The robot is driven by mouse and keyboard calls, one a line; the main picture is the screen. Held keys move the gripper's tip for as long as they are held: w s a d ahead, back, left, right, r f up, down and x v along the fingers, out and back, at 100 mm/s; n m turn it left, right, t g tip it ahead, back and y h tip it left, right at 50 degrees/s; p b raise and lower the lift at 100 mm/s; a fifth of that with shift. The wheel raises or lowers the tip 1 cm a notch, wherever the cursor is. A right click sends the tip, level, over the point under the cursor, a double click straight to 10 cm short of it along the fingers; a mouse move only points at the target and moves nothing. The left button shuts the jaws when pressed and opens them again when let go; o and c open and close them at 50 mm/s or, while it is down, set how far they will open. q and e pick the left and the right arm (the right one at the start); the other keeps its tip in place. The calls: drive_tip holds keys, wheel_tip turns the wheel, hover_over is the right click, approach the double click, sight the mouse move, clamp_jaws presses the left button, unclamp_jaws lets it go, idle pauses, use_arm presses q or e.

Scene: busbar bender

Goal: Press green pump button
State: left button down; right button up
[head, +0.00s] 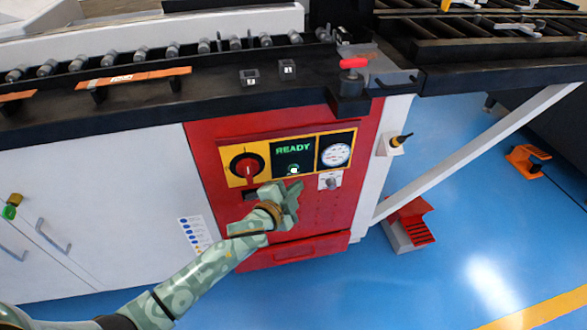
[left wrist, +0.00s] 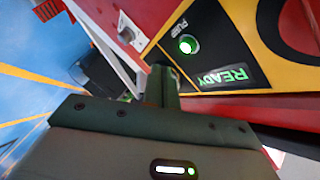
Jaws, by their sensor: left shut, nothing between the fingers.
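The green pump button (head: 293,170) sits under the lit READY display (head: 293,149) on the red machine's control panel. In the left wrist view the button (left wrist: 187,44) glows green beside the word PUMP. My left gripper (head: 292,192) is shut and empty, in front of the panel just below the button in the head view. In the left wrist view its closed fingertips (left wrist: 163,72) are close to the button, to its lower left. They appear apart from it; the exact gap in depth is hard to judge. My right gripper is in neither view.
A red rotary switch (head: 247,166) on yellow is left of the display, and a round gauge (head: 336,154) is right. A key switch (head: 330,181) is below the gauge. A red foot pedal (head: 408,222) stands on the blue floor. The black bench edge overhangs the panel.

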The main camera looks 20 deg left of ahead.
use_arm(q)
drive_tip(key=shift+s+d, duration=0.7)
drive_tip(key=shift+s, duration=0.35)
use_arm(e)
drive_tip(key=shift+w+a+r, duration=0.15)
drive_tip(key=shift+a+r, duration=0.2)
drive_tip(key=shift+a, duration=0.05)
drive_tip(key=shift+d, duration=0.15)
